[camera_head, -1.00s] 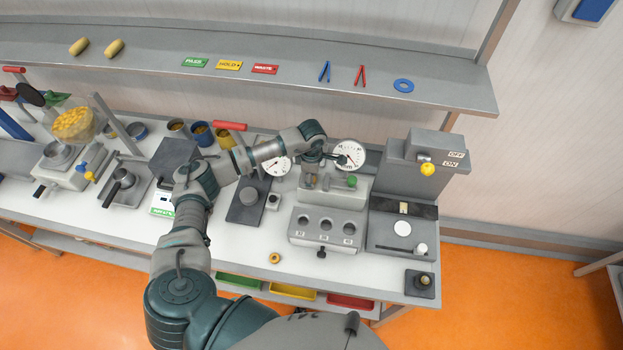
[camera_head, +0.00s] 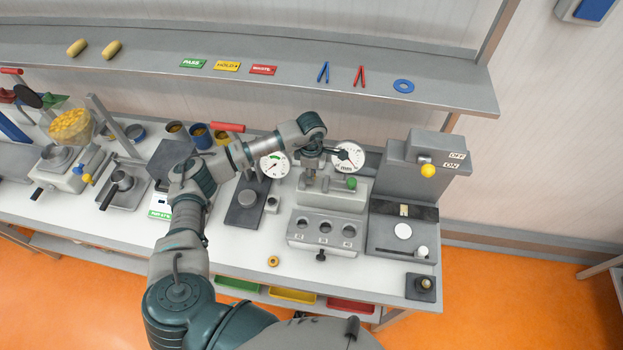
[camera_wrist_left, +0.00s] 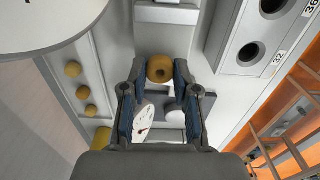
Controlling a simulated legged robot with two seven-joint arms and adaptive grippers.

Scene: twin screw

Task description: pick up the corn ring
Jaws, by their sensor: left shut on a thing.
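My left gripper (camera_wrist_left: 160,85) is shut on a yellow corn ring (camera_wrist_left: 160,68) with a dark hole, held between the fingertips in the left wrist view. In the head view this gripper (camera_head: 318,178) is over the grey gauge fixture (camera_head: 338,198), and the held ring cannot be made out there. Another small yellow ring (camera_head: 273,261) lies on the white bench near its front edge. My right gripper is not in view.
A grey block with several holes (camera_head: 325,232) stands in front of the fixture, with dials (camera_head: 348,157) behind. A grey press with a yellow knob (camera_head: 428,171) is at the right. The white bench (camera_head: 232,256) is clear around the loose ring.

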